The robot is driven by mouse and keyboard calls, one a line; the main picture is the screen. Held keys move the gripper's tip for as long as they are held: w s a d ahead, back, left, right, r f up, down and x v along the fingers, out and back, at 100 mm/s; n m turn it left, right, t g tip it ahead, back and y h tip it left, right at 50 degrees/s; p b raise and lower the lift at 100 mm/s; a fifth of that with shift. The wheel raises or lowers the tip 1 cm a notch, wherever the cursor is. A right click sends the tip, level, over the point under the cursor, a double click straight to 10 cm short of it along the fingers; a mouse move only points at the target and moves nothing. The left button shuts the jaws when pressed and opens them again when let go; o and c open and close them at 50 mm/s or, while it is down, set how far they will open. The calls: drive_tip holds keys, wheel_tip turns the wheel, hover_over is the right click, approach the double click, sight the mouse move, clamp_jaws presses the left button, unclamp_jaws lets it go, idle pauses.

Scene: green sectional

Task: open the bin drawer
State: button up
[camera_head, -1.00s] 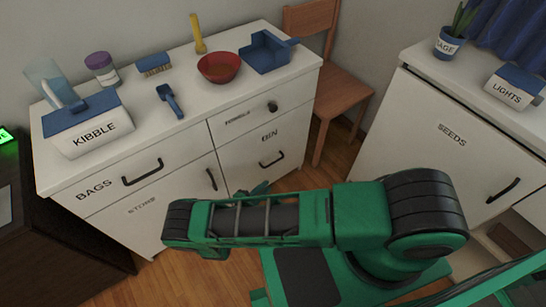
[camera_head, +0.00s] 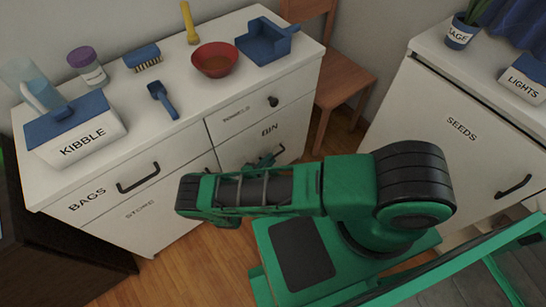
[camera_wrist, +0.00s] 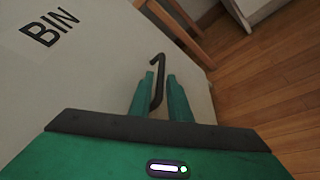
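The bin drawer (camera_head: 290,127) is the lower right white front of the cabinet, labelled BIN, and looks shut, flush with its neighbours. Its dark handle (camera_wrist: 157,78) shows in the wrist view, with the drawer front (camera_wrist: 95,75) at left. My gripper (camera_wrist: 162,85) has its two green fingers on either side of the handle. A gap shows between the right finger and the handle, so the fingers look open around it. In the head view my gripper (camera_head: 264,161) is at the handle, partly hidden by my arm.
On the cabinet top (camera_head: 190,90) stand a red bowl (camera_head: 214,60), a blue dustpan (camera_head: 267,42), a blue scoop (camera_head: 162,98) and a KIBBLE box (camera_head: 80,133). A wooden chair (camera_head: 340,80) stands right of the cabinet. The SEEDS cabinet (camera_head: 450,125) is further right.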

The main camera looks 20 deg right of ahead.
sight(274, 157)
drive_tip(key=shift+x, duration=1.75)
clamp_jaws()
drive_tip(key=shift+s, duration=0.1)
